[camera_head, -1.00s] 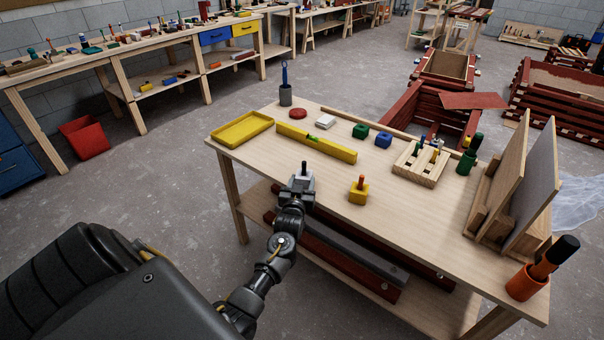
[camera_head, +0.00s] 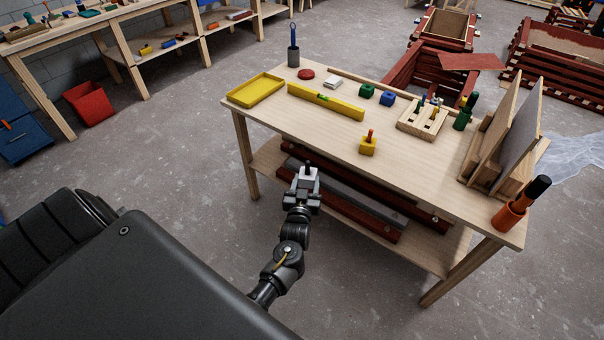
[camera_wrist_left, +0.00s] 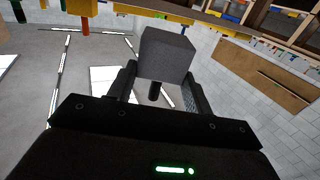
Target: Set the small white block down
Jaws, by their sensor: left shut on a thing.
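The small white block (camera_head: 306,173) has a dark peg standing up from its top. My left gripper (camera_head: 303,182) is shut on it and holds it in front of the worktable's (camera_head: 300,128) near edge, apart from the tabletop. In the left wrist view the block (camera_wrist_left: 167,53) looks grey in shadow and sits between the two fingers, with a dark peg on its lower side in the picture. My right gripper is not in view.
The tabletop holds a yellow tray (camera_head: 257,90), a yellow level (camera_head: 326,102), a yellow block with a red peg (camera_head: 368,146), a slotted wooden rack (camera_head: 423,123) and upright boards (camera_head: 507,125). The front left of the top is bare. Red battens (camera_head: 345,213) lie on the lower shelf.

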